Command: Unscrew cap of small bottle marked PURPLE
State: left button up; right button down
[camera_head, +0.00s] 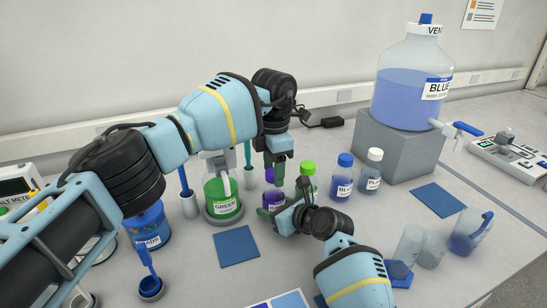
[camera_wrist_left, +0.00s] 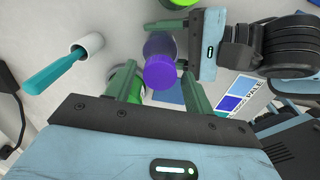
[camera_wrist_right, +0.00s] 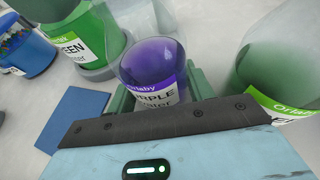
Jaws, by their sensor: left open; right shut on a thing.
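The small bottle marked PURPLE (camera_head: 271,198) stands on the bench, its purple label facing my right gripper in the right wrist view (camera_wrist_right: 153,72). My right gripper (camera_head: 280,213) is shut on the bottle's body from the side. My left gripper (camera_head: 271,178) points down from above and is open. In the left wrist view the round purple cap (camera_wrist_left: 160,73) lies between its two fingers, with a gap on each side. The fingers do not appear to touch the cap. The bottle's neck is mostly hidden.
A green-capped bottle (camera_head: 308,175), a blue-capped bottle (camera_head: 342,182) and a white-capped bottle (camera_head: 371,175) stand close on the right. A blue mat (camera_head: 236,248) lies in front, with bare bench around it.

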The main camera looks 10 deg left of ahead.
pick_arm(q)
jog(key=shift+f, duration=0.1)
jog(key=shift+c, duration=0.4)
jog(key=c, duration=0.9)
jog(key=n, duration=0.3)
jog(key=shift+r, duration=0.35)
jog(key=shift+r, duration=0.7)
jog(key=shift+r, duration=0.15)
